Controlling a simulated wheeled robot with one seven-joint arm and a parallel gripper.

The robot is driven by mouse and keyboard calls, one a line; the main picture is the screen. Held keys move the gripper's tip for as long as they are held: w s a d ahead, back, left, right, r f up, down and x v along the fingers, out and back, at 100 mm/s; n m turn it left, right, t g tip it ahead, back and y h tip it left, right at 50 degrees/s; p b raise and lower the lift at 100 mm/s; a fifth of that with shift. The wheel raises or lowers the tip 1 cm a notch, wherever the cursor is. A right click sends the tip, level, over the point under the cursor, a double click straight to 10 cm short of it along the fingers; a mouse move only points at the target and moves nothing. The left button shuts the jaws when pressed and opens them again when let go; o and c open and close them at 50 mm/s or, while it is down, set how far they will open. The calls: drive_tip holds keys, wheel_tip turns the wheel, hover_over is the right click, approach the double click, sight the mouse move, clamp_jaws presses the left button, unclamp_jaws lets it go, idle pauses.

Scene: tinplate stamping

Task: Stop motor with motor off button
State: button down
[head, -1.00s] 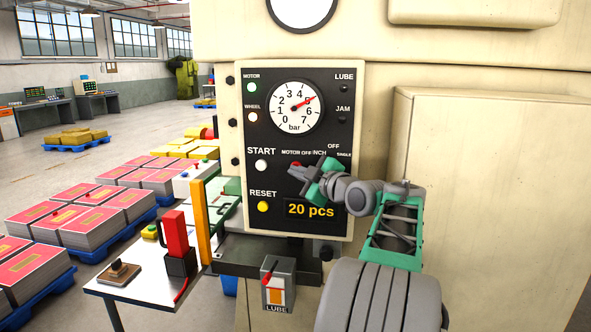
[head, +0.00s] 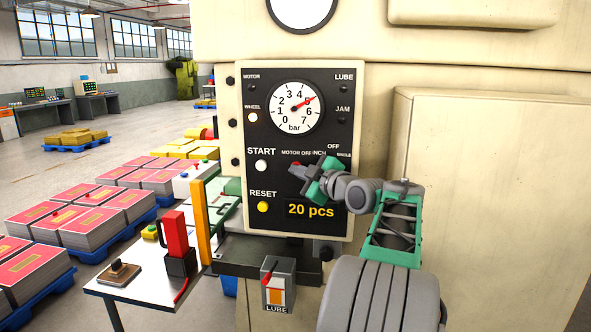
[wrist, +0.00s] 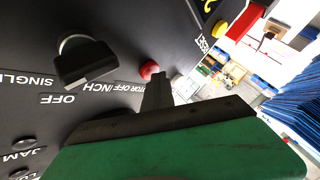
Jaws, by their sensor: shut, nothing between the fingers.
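The red motor off button (head: 295,164) is on the black control panel (head: 265,140), under the label MOTOR OFF. In the wrist view the red button (wrist: 149,69) shows just beyond the fingertips. My gripper (head: 302,172) is shut and empty, with its tips at the button. In the wrist view the gripper (wrist: 156,80) seems to touch the button's edge, and the fingers hide part of it. The MOTOR lamp (head: 252,87) is dark. The WHEEL lamp (head: 252,117) is lit.
White START (head: 261,166) and yellow RESET (head: 263,207) buttons are to the left of my gripper. A black selector knob (wrist: 84,61) is close by in the wrist view. A lube box (head: 277,285) and side table (head: 145,285) are below.

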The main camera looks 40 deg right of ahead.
drive_tip(key=shift+s+a+b, duration=0.5)
drive_tip(key=shift+a+b, duration=0.2)
drive_tip(key=shift+b, duration=0.45)
drive_tip(key=s+a+b, duration=0.1)
drive_tip(key=a+b, duration=0.1)
drive_tip(key=s+a+b, duration=0.2)
drive_tip(key=shift+b, duration=0.3)
